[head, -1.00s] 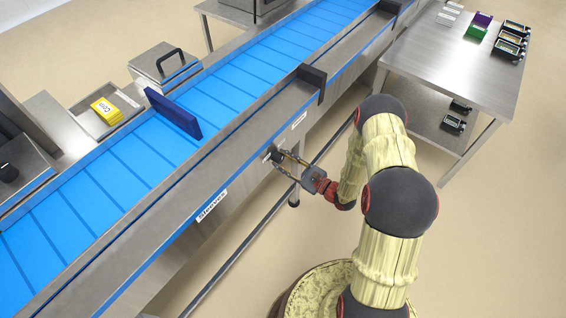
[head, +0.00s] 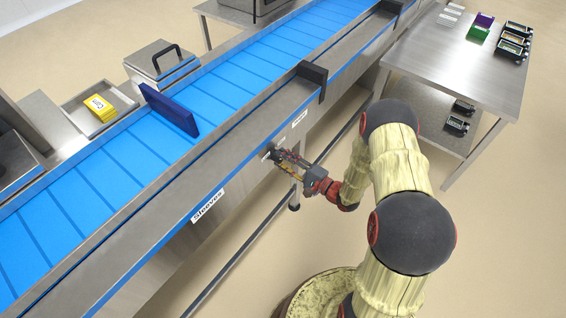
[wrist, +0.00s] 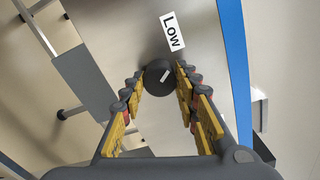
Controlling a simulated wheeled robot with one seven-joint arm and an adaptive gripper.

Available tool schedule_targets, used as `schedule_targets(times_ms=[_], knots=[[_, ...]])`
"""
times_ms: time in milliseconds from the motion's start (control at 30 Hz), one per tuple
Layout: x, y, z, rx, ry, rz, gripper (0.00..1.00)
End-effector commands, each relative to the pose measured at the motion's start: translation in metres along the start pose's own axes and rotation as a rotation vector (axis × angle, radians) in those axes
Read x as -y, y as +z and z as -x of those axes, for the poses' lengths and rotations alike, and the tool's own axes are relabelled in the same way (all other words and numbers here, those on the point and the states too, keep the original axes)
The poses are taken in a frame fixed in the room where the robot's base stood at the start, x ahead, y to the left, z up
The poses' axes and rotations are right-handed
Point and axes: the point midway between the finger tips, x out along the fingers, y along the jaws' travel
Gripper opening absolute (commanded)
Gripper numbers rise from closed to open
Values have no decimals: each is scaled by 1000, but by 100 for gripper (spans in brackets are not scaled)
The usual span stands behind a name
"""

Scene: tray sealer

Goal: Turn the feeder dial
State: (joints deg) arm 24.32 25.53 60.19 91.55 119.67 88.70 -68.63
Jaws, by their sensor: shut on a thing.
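The feeder dial is a dark round knob (wrist: 159,78) with a pale pointer mark, on the steel side panel of the conveyor. In the wrist view it sits between my fingertips, just below a "Low" label (wrist: 172,32). My gripper (wrist: 160,84) is shut on the knob, with a finger on each side. In the head view my gripper (head: 277,155) reaches the conveyor's side, and its fingers mostly hide the knob there. The pointer mark is tilted in the wrist view.
The blue conveyor belt (head: 115,172) carries an upright dark blue plate (head: 170,110). A "Sleeves" label (head: 208,206) is on the conveyor's side. A yellow pack stack (head: 100,108) lies in a tray beyond the belt. A steel table (head: 455,75) stands at the right. The floor in front is clear.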

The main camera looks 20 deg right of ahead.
Motion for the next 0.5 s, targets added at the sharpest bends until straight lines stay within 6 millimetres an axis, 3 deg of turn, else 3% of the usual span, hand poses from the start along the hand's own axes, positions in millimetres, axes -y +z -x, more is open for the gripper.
schedule_targets(times_ms=[500], knots=[[-2, 0, 0, 0, 3, 148, 6]])
